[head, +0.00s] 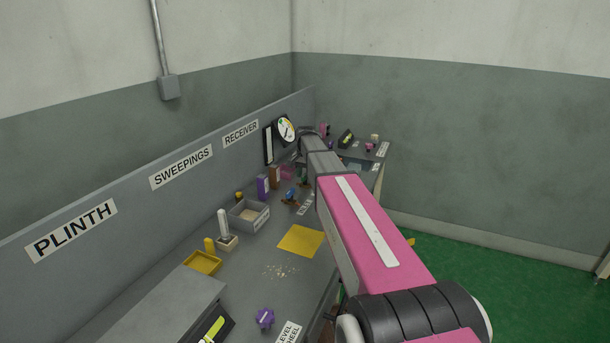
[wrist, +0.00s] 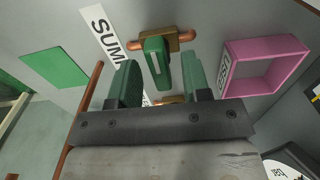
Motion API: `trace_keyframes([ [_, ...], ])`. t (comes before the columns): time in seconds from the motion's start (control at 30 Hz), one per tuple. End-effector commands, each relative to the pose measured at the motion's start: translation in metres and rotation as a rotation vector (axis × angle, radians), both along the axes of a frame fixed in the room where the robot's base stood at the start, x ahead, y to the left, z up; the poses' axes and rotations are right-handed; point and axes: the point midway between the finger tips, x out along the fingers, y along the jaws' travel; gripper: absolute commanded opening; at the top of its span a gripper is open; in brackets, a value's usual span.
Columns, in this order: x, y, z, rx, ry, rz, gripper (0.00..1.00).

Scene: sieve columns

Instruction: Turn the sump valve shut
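The sump valve shows in the wrist view as a green lever handle (wrist: 157,65) on a brass body (wrist: 178,42) with copper pipe stubs on either side. A white label (wrist: 101,29), partly cut off and reading "SUM…", lies to its left. My gripper (wrist: 159,72) is open, with one green-padded finger on each side of the handle. Gaps show between the handle and both fingers, so I see no contact. How deep the handle sits between them is hard to tell. In the head view my arm hides the valve and most of my gripper.
A pink open tray (wrist: 225,66) stands right of the valve in the wrist view. A copper rod (wrist: 80,122) runs along the left, near a green patch (wrist: 55,58). A dial gauge (head: 286,129) is near my arm's far end. A yellow mat (head: 301,240) lies on the bench.

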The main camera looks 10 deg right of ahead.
Motion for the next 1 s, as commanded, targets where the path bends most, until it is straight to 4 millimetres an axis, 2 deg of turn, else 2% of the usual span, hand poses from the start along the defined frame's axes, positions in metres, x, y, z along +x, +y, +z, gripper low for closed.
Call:
trace_keyframes([
  [0.23,0.000,0.000,0.009,0.000,-0.001,0.001,0.44],
  [0.7,0.000,0.000,0.087,0.000,-0.001,0.000,0.44],
  [0.83,0.000,0.000,0.101,0.000,0.000,0.000,0.44],
  [1.0,0.000,0.000,0.107,0.000,0.000,0.000,0.44],
])
